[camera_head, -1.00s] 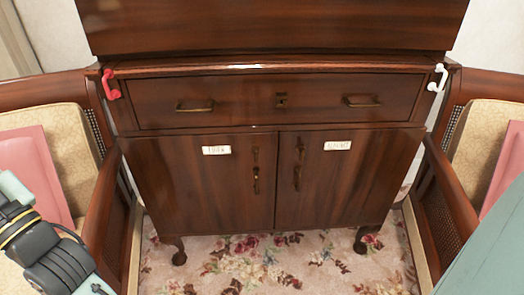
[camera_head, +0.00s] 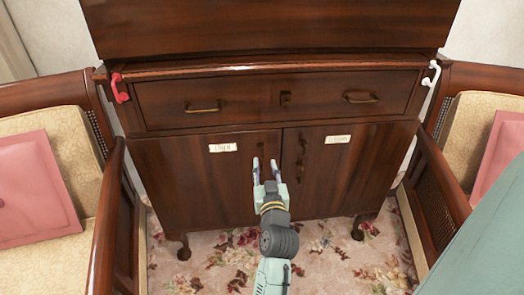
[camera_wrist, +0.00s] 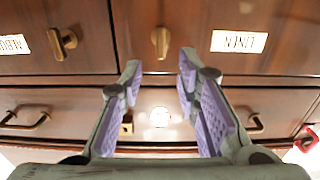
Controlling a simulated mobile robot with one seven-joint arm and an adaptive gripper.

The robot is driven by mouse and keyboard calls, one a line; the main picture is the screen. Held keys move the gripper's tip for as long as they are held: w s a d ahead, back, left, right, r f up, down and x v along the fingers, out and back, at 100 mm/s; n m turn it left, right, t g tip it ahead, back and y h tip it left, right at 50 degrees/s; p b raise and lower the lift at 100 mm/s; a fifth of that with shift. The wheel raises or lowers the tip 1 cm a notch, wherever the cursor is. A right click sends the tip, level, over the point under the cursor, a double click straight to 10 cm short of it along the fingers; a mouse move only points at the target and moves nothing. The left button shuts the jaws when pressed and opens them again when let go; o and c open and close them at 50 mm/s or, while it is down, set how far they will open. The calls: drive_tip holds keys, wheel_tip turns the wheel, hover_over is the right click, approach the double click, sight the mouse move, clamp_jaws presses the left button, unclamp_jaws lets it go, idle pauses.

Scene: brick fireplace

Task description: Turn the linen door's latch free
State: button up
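The linen door (camera_head: 195,180) is the left door of the dark wooden cabinet and looks closed. Its white label (camera_head: 222,148) also shows upside down in the wrist view (camera_wrist: 239,41). The door's brass latch (camera_wrist: 160,42) is in the upper middle of the wrist view, seen between and beyond the fingertips, its bar roughly upright. My gripper (camera_head: 265,163) is in front of the linen door's right edge. In the wrist view its fingers (camera_wrist: 158,68) are apart with nothing between them.
The right door (camera_head: 340,175) has its own label (camera_head: 338,139) and brass latch (camera_wrist: 62,42). A drawer (camera_head: 240,100) with brass handles lies above the doors. A red hook (camera_head: 120,88) and white hook (camera_head: 431,73) hang at the sides. Chairs with pink cushions (camera_head: 35,187) flank the cabinet.

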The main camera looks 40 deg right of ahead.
sight(262, 151)
drive_tip(key=p+x, duration=0.1)
drive_tip(key=x, duration=0.6)
drive_tip(key=shift+w, duration=0.1)
drive_tip(key=shift+a, duration=0.1)
drive_tip(key=shift+c, duration=0.5)
clamp_jaws()
